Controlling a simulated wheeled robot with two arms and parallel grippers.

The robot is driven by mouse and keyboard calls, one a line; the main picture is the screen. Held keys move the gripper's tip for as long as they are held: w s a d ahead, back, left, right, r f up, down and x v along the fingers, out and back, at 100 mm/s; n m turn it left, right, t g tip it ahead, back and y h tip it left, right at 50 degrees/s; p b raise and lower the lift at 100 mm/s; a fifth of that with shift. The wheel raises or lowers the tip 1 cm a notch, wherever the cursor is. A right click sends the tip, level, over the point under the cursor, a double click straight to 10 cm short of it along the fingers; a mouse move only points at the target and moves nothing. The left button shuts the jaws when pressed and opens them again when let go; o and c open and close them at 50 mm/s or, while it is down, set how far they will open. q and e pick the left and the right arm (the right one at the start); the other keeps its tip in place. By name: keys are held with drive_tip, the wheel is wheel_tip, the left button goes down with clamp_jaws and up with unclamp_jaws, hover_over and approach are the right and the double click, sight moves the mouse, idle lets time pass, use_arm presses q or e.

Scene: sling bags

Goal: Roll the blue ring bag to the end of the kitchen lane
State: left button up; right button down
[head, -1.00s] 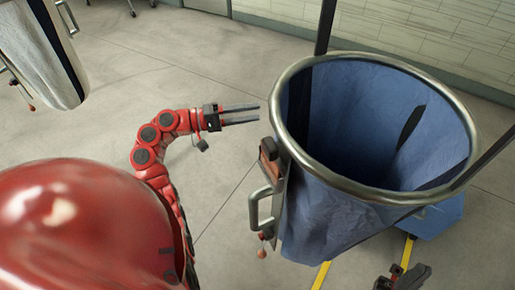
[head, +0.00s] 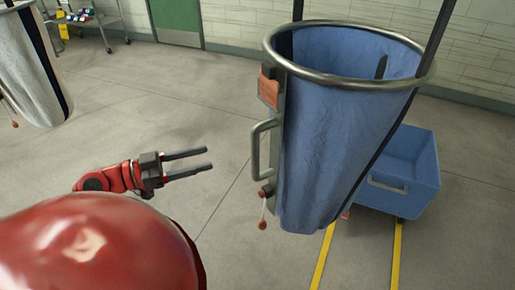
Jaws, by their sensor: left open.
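The blue ring bag (head: 325,150) hangs from a round metal ring in the right half of the head view. A grey metal handle (head: 256,150) sticks out from its left side, with an orange-brown tag above it and a red knob with a hanging cord below it. My left gripper (head: 210,158) is open and empty, with its two fingers pointing right toward the handle. A gap shows between the fingertips and the handle. My right gripper is not in view.
A blue cart (head: 400,170) stands behind the bag at right. Yellow lines (head: 396,255) run along the floor near it. A white bag (head: 28,70) hangs at the left edge. A trolley (head: 88,22) and a green door (head: 175,20) are at the back. Floor left of the bag is clear.

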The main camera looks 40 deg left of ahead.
sight(255, 146)
use_arm(q)
drive_tip(key=p+x, duration=0.2)
drive_tip(key=x, duration=1.2)
drive_tip(key=shift+r, duration=0.1)
clamp_jaws()
idle(0.8)
